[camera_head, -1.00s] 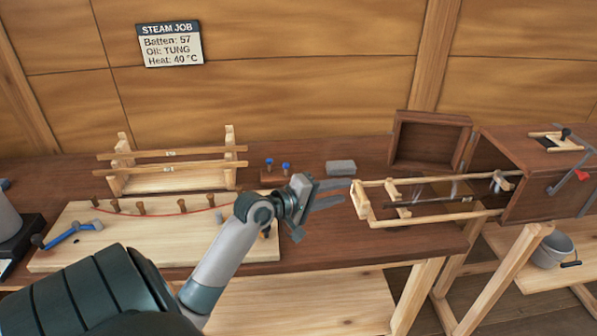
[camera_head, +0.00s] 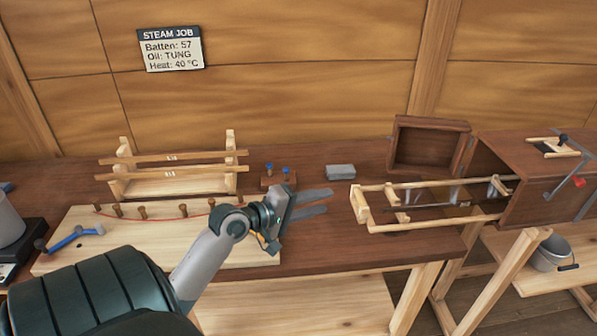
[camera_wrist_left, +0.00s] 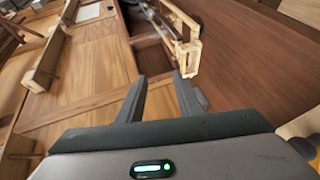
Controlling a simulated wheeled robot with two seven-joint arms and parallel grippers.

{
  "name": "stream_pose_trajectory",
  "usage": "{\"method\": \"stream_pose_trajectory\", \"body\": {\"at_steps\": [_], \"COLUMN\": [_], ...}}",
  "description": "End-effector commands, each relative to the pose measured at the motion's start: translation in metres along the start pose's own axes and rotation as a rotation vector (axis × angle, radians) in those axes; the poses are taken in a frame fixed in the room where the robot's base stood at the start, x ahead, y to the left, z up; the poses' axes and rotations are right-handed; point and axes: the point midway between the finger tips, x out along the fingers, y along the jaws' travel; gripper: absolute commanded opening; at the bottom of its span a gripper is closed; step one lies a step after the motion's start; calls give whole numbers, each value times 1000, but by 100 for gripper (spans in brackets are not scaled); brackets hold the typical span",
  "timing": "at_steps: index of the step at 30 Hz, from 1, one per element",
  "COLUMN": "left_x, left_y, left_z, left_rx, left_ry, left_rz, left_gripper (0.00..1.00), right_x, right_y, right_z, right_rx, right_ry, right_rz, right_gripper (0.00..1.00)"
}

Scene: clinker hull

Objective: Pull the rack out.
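The rack is a pale wooden frame whose front bar (camera_head: 360,205) faces my left gripper in the head view. Its two long rails run right into the open end of the dark wooden box (camera_head: 545,180), and a long stretch of it is outside the box. A thin dark strip lies along it. The rack also shows in the left wrist view (camera_wrist_left: 187,57), beyond the fingertips. My left gripper (camera_head: 327,201) is open and empty, a short gap to the left of the front bar; its two spread fingers show in the wrist view (camera_wrist_left: 160,78). My right gripper is not in view.
The box's door (camera_head: 430,147) stands open behind the rack. A grey block (camera_head: 340,171) and a small stand with blue-topped pegs (camera_head: 278,180) sit behind my gripper. A pegged board (camera_head: 75,265) and a batten stand (camera_head: 175,185) are at left. A bucket (camera_head: 550,255) is lower right.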

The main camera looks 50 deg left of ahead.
Motion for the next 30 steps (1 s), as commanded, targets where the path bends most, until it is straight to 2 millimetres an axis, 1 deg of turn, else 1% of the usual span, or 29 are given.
{"method": "stream_pose_trajectory", "body": {"at_steps": [24,30], "left_x": [-48,-56], "left_y": [-3,-4], "left_z": [-3,-4], "left_rx": [0,0], "left_ry": [0,0], "left_rz": [-1,-1], "left_gripper": [33,33], "right_x": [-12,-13], "right_y": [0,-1], "right_z": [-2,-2], "right_rx": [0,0], "right_ry": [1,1], "right_rz": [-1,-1], "right_gripper": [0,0]}}
